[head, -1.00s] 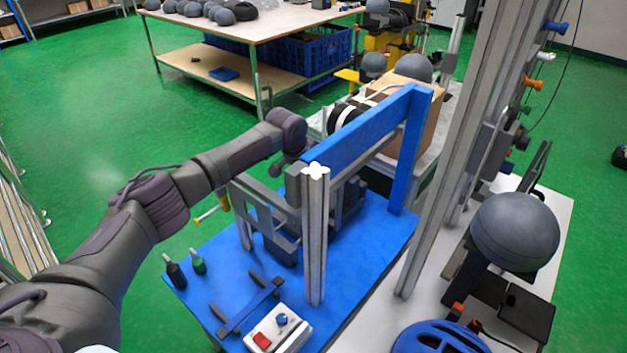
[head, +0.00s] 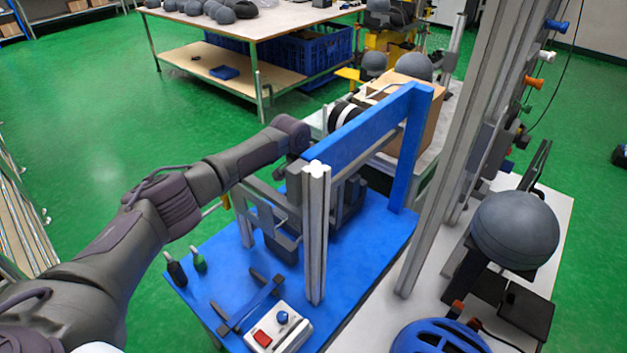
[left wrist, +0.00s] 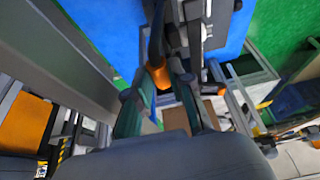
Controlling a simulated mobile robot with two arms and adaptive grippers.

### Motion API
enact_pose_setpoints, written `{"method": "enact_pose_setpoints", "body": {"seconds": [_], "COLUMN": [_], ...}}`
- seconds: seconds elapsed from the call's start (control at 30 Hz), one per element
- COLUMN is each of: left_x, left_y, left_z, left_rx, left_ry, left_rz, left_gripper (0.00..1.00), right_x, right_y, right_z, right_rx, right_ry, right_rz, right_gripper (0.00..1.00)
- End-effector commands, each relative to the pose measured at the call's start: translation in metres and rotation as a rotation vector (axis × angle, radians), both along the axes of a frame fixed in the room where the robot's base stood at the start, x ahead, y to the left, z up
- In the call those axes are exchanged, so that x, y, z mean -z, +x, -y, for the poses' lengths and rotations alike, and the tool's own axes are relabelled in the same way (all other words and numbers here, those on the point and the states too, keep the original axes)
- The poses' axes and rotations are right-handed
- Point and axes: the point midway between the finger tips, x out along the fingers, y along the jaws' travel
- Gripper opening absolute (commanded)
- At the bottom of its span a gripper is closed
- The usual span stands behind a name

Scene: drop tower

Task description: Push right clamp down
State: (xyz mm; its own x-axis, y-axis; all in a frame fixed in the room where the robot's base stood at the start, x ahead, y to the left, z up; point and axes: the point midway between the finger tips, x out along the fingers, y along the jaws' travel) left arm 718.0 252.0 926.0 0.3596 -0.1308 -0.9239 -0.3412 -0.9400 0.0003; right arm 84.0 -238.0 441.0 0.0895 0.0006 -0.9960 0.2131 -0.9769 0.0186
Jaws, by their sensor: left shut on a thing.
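My left gripper (left wrist: 160,95) is shut on the orange grip (left wrist: 158,74) of a clamp, with one finger on each side of it. The clamp's dark lever (left wrist: 157,38) runs up from the grip beside grey metal parts. In the head view my left arm reaches to the fixture on the blue table (head: 235,275), and the fingers and held clamp are hidden behind the blue crossbeam (head: 365,130) and the post. A yellow-orange piece (head: 226,201) shows partly beside my forearm. My right gripper is in neither view.
A metal post (head: 316,235) and the crossbeam stand close to my wrist. A control box (head: 280,328) and two small bottles (head: 176,270) sit on the blue table. A grey headform (head: 514,230) and blue helmet (head: 437,338) are at right.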

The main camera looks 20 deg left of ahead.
Motion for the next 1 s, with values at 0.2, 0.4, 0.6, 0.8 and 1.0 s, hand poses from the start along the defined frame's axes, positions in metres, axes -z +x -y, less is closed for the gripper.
{"method": "enact_pose_setpoints", "body": {"seconds": [0.2, 0.4, 0.6, 0.8, 1.0], "left_x": [0.0, 0.002, 0.002, 0.004, 0.009], "left_y": [0.0, 0.002, 0.008, 0.014, 0.02], "left_z": [-0.001, -0.007, -0.02, -0.039, -0.056], "left_rx": [-0.001, -0.003, -0.001, -0.003, -0.004], "left_ry": [-0.003, -0.054, -0.122, -0.119, -0.116], "left_rz": [-0.001, -0.02, -0.043, -0.042, -0.043], "left_gripper": [0.0, 0.0, 0.0, 0.0, 0.0], "right_x": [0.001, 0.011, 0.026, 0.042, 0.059], "right_y": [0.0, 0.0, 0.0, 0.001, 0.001], "right_z": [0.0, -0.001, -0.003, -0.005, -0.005], "right_rx": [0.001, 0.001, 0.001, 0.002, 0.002], "right_ry": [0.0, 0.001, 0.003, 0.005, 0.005], "right_rz": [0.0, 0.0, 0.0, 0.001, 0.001], "right_gripper": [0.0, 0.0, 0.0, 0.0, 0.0]}}
